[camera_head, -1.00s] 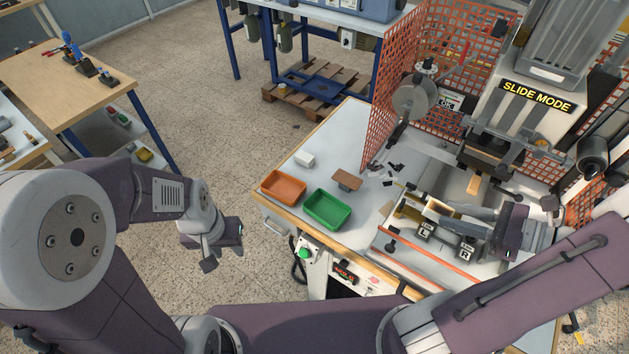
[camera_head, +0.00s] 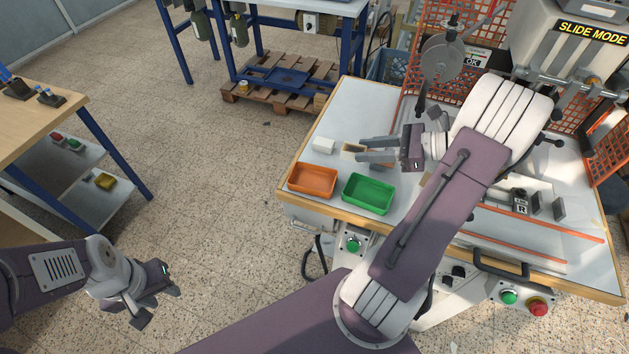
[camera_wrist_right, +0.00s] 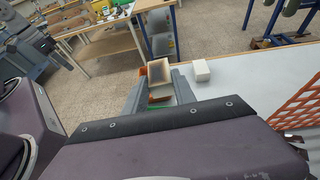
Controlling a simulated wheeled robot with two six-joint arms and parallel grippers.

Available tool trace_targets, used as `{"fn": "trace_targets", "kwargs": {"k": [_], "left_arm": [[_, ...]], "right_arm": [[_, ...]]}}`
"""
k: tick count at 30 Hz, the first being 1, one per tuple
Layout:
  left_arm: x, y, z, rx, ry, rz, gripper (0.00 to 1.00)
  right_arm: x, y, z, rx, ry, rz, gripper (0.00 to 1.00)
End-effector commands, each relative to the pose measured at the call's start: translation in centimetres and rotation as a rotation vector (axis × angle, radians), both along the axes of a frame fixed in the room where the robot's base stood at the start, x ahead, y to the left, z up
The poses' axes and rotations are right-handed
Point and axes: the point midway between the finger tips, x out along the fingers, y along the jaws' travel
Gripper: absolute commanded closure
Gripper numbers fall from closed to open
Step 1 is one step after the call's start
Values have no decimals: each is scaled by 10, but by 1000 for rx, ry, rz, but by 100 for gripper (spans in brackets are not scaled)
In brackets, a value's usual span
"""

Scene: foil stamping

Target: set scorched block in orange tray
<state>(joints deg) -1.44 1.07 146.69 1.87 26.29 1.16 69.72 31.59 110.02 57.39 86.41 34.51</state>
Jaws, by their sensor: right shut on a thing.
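The block (camera_head: 351,150) is at the fingertips, above the table and behind the trays. The orange tray (camera_head: 313,181) is empty, at the table's front left corner, just left of and nearer than the block. My left gripper (camera_head: 157,304) hangs empty over the floor with its fingers apart.
A green tray (camera_head: 369,194) stands right of the orange one, empty. A white block (camera_head: 323,145) lies behind the orange tray. An orange mesh guard (camera_head: 432,30) and the stamping press (camera_head: 565,60) stand at the back right.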

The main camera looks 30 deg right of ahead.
Motion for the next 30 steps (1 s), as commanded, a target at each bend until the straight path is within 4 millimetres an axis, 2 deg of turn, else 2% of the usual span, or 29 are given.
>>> {"fn": "trace_targets", "kwargs": {"k": [1,6,9,12,17,24,30], "left_arm": [[0,0,1,0,0,0,64],[0,0,2,0,0,0,64],[0,0,2,0,0,0,64],[0,0,2,0,0,0,64],[0,0,1,0,0,0,64],[0,0,1,0,0,0,64],[0,0,1,0,0,0,64]], "right_arm": [[6,15,-7,6,3,6,100],[27,58,-37,6,5,8,100],[36,76,-49,4,4,6,100],[42,86,-57,3,3,4,100],[44,89,-61,0,2,1,100],[44,89,-97,2,4,0,100],[44,89,-99,0,1,1,100]]}}
